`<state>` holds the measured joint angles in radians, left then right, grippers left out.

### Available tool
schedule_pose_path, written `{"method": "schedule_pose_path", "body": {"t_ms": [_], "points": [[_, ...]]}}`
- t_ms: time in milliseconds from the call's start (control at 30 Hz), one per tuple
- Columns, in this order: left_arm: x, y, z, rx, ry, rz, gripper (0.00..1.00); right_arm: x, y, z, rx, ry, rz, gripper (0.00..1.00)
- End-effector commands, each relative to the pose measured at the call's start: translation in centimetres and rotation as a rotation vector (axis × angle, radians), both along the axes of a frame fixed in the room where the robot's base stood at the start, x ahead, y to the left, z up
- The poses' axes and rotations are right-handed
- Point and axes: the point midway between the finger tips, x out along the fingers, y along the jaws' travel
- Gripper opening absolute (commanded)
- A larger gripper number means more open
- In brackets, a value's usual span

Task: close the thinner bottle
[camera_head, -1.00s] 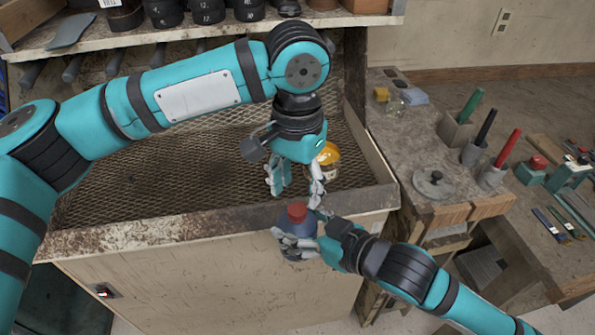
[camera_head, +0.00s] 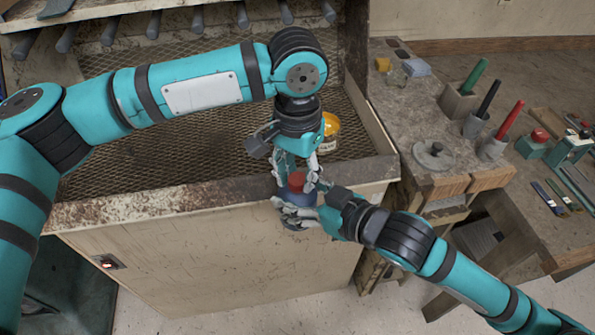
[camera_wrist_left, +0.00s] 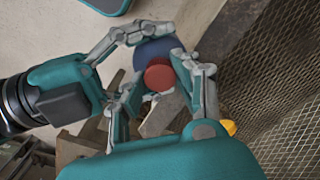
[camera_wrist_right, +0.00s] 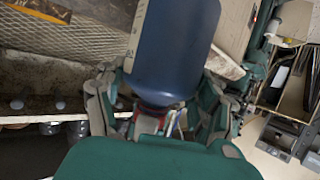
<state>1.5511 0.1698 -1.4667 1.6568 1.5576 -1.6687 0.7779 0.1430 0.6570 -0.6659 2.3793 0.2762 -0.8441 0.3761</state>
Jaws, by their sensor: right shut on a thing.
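A dark blue bottle (camera_head: 308,199) with a red cap (camera_head: 296,182) stands upright in front of the bench edge. My right gripper (camera_head: 287,212) is shut around its body. The right wrist view shows the blue body (camera_wrist_right: 175,50) between the fingers. My left gripper (camera_head: 297,171) is above the bottle, pointing down, its fingers apart on either side of the cap. The left wrist view shows the red cap (camera_wrist_left: 160,77) in the gap between them; finger contact is unclear. Whether the cap is fully seated cannot be told.
A yellow-topped jar (camera_head: 330,124) stands in the mesh-floored bench (camera_head: 190,145), just behind my left gripper. The bench's raised front edge (camera_head: 130,207) lies close to both hands. A side table (camera_head: 410,130) with pen holders and a round lid (camera_head: 434,157) is at right.

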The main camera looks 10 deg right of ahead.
Motion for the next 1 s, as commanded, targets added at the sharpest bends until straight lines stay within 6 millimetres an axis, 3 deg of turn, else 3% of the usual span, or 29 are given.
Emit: {"method": "schedule_pose_path", "body": {"t_ms": [100,333,800,967,1000], "points": [[0.02,0.01,0.02,0.000,0.000,0.000,0.00,0.01,0.01,0.05,0.001,-0.001,0.000,0.00],[0.02,-0.01,-0.01,0.000,0.000,-0.074,0.00,0.00,0.01,0.04,0.001,-0.001,0.000,0.00],[0.04,0.05,-0.05,0.004,-0.005,-0.988,0.00,-0.02,0.01,0.04,0.001,-0.001,0.001,0.00],[0.08,0.06,-0.02,0.005,-0.006,-0.999,0.00,-0.02,0.02,0.04,0.001,-0.001,0.001,0.00],[0.08,0.06,-0.02,0.005,-0.006,-0.999,0.34,-0.03,0.02,0.03,0.001,-0.001,0.001,0.00]]}}
